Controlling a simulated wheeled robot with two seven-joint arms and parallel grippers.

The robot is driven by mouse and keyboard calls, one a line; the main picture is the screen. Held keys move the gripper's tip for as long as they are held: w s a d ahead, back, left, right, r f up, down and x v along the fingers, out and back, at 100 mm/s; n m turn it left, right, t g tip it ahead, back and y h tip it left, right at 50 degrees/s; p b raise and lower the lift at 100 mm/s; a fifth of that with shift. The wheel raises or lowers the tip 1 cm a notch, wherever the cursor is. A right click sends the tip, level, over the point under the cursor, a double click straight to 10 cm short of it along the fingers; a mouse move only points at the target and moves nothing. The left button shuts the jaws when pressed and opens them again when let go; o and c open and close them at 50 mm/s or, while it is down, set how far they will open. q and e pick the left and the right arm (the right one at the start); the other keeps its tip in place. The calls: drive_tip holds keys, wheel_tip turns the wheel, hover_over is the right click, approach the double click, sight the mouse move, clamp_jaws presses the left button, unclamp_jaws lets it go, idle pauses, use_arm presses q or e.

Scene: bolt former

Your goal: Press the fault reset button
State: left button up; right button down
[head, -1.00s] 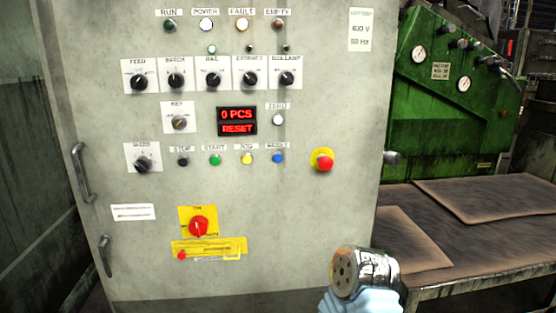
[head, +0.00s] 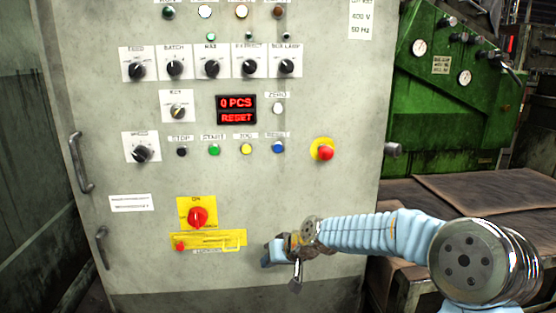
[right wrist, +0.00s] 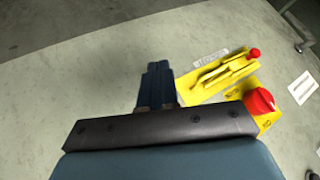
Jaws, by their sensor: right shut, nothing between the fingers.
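The blue reset button (head: 278,146) is at the right end of the lower button row on the grey cabinet (head: 330,210), under a small label. A red-lit display (head: 236,109) above the row reads "0 PCS RESET". My right gripper (head: 296,284) is low in front of the cabinet, below the button and right of the yellow switch plate. Its fingers are shut and empty, and they also show in the right wrist view (right wrist: 157,72). The blue button is not seen in the right wrist view. My left gripper is not in view.
A red emergency knob (head: 322,149) on a yellow base sits right of the button. A yellow button (head: 246,149) is close on its left. The red main switch (head: 198,217) and its yellow plate are lower left. A green machine (head: 455,90) stands at right.

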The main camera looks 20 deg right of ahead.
drive_tip(key=s+d+r+n+t, duration=0.1)
drive_tip(key=s+r, duration=0.1)
drive_tip(key=r, duration=1.2)
drive_tip(key=s+d+r+n+t+b, duration=0.1)
drive_tip(key=s+d+r+t, duration=0.1)
drive_tip(key=r, duration=1.2)
drive_tip(key=shift+s+r+n+t+y, duration=0.2)
drive_tip(key=shift+s+n+t+y, duration=0.1)
drive_tip(key=shift+s, duration=0.35)
drive_tip(key=p, duration=0.6)
approach(278, 148)
drive_tip(key=shift+w+a+f, duration=0.9)
drive_tip(key=shift+a+f, duration=0.05)
drive_tip(key=shift+f, duration=0.1)
drive_tip(key=shift+w+a+f, duration=0.9)
drive_tip(key=shift+a+f, duration=0.05)
drive_tip(key=shift+f, duration=0.15)
drive_tip(key=shift+w, duration=0.1)
